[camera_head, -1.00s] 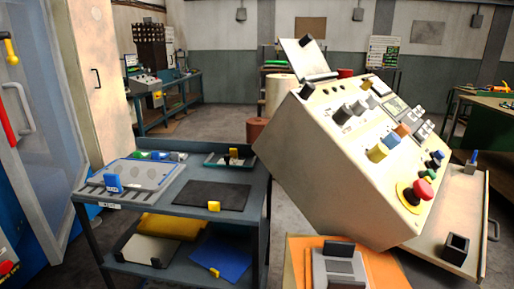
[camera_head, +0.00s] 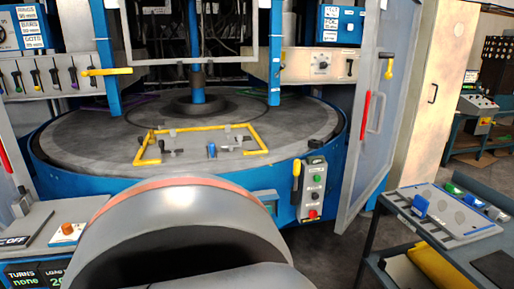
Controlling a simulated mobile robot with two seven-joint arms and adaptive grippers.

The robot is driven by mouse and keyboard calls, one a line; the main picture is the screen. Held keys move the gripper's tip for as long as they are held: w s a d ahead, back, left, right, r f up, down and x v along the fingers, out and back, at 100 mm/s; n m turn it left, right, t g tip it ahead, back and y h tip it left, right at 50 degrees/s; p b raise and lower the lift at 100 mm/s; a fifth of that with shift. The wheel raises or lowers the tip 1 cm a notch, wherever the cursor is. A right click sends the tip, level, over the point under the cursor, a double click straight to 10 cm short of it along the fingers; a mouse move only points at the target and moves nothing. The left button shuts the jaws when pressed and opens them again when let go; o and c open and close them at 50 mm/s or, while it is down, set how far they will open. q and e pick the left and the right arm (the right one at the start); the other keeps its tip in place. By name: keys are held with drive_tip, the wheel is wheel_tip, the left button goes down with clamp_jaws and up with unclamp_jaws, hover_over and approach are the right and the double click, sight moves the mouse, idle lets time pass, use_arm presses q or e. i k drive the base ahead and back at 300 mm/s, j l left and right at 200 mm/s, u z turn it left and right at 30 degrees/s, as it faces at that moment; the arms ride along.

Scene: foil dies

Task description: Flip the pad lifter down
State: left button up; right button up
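No part is labelled as the pad lifter, and I cannot tell for sure which one it is. A yellow-handled lever (camera_head: 296,181) stands upright at the left side of a small grey control box (camera_head: 313,188) on the machine's blue front. The box carries a green button, a black knob and a red button. Behind it is the round grey table (camera_head: 100,140) of the machine, with a yellow frame (camera_head: 258,137) and small black and blue clamps on it. Neither of my grippers is in view.
The machine's door (camera_head: 372,130) stands open at the right, with a red handle. A blue-grey cart (camera_head: 385,225) with a plate and coloured blocks is at the lower right. A console with displays (camera_head: 40,245) is at the lower left. Some floor shows between machine and cart.

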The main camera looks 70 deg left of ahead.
sight(211, 146)
drive_tip(key=k+l+u, duration=0.1)
drive_tip(key=u, duration=0.25)
drive_tip(key=k+l+u, duration=0.1)
drive_tip(key=u, duration=0.3)
drive_tip(key=k+u, duration=0.1)
drive_tip(key=u, duration=0.25)
drive_tip(key=i+u, duration=0.1)
drive_tip(key=u, duration=0.4)
drive_tip(key=i+u, duration=0.1)
drive_tip(key=u, duration=0.4)
drive_tip(key=i+l+u, duration=0.1)
drive_tip(key=u, duration=0.35)
drive_tip(key=i+u, duration=0.35)
drive_tip(key=i, duration=0.4)
